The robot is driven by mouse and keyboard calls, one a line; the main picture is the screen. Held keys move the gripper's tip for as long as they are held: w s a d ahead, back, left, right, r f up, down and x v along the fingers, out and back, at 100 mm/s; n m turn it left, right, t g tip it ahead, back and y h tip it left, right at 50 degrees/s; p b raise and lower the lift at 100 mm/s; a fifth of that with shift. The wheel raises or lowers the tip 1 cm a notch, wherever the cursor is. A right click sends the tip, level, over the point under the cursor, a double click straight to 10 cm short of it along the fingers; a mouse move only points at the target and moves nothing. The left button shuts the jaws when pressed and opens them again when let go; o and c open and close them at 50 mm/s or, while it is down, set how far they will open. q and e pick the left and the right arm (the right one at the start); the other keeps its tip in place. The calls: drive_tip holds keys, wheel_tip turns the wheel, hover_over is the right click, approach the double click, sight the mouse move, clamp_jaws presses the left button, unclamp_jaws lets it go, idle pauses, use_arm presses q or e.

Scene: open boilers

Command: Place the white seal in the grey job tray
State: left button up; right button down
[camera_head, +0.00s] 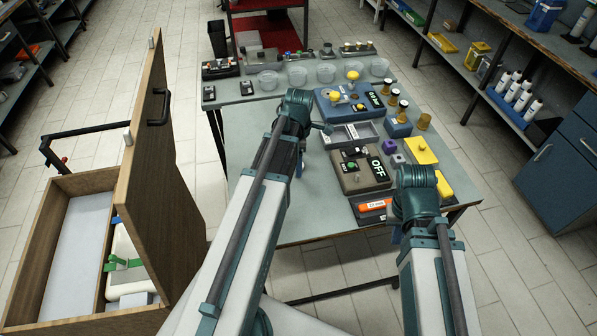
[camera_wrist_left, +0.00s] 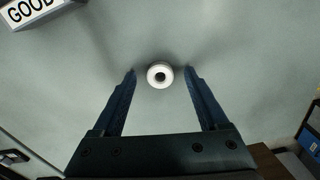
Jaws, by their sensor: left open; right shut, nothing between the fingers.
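The white seal (camera_wrist_left: 151,75), a small ring with a dark centre, lies on the grey surface in the left wrist view. My left gripper (camera_wrist_left: 160,71) is open, its two blue fingers on either side of the seal, with gaps between. In the head view the left arm hides the seal and most of that gripper. A grey tray (camera_head: 340,143), seemingly the job tray, sits on the table right of the left wrist. My right gripper (camera_head: 396,236) is largely hidden by its wrist at the table's near right; it is shut and empty.
A brown box marked OFF (camera_head: 350,180) and a blue unit with yellow knobs (camera_head: 328,105) flank the tray. Clear cups (camera_head: 326,73) line the back. A wooden lid (camera_head: 160,190) stands up at left. A GOOD sign (camera_wrist_left: 30,10) is nearby.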

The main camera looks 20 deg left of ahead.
use_arm(q)
drive_tip(key=shift+c, duration=0.2)
clamp_jaws()
idle(0.4)
drive_tip(key=shift+r+p, duration=0.45)
drive_tip(key=shift+p, duration=0.15)
wheel_tip(320, 180, up, 3)
drive_tip(key=p, duration=0.3)
drive_tip(key=s+d, duration=0.3)
drive_tip(key=d, duration=0.1)
drive_tip(key=s+d, duration=0.2)
drive_tip(key=d, duration=0.3)
drive_tip(key=s+d+r+p, duration=0.1)
drive_tip(key=s+d, duration=0.2)
drive_tip(key=d, duration=0.1)
drive_tip(key=shift+s+d, duration=0.25)
drive_tip(key=shift+s, duration=0.1)
